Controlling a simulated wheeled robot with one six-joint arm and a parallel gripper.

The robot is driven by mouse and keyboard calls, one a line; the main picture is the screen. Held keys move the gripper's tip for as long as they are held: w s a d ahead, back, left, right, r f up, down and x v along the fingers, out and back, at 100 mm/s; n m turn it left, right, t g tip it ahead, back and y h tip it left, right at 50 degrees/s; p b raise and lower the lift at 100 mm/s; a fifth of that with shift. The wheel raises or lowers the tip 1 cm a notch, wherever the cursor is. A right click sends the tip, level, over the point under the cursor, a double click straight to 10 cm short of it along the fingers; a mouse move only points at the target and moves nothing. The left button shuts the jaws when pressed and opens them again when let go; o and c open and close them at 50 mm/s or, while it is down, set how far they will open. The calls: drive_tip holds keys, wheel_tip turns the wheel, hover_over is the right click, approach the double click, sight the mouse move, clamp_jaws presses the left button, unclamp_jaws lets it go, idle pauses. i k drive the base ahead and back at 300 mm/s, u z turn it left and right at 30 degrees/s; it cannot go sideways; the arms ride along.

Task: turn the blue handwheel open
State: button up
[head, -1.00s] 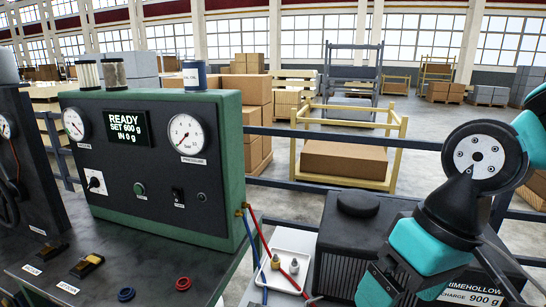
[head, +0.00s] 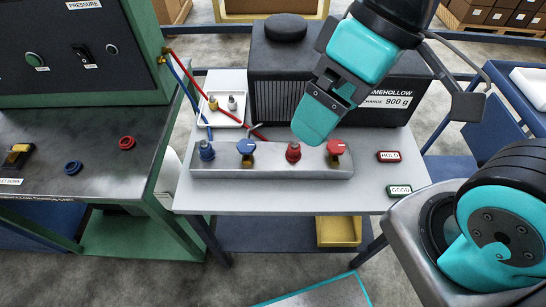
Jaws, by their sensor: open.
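The blue handwheel (head: 246,147) is a small round wheel with a white mark, on a brass valve on the grey manifold bar (head: 270,172). A red handwheel (head: 336,147) is a similar wheel at the bar's right end. Between and beside them are a blue fitting (head: 206,150) and a red fitting (head: 293,152). My gripper (head: 318,122) is open, points down and hangs above the right half of the bar, right of the blue handwheel and apart from it. Its fingers overlap in this view, so the gap is hard to see.
A black machine (head: 280,85) stands behind the bar. A white tray (head: 221,80) with two small nozzles sits left of it. Blue (head: 180,80) and red (head: 195,66) hoses run from the green panel (head: 140,40). HOLD (head: 388,157) and GOOD (head: 399,190) labels lie right.

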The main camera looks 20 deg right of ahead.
sight(245, 146)
drive_tip(key=z, duration=0.8)
drive_tip(key=k, duration=0.6)
drive_tip(key=u, duration=1.4)
drive_tip(key=i, duration=0.5)
drive_tip(key=z, duration=0.05)
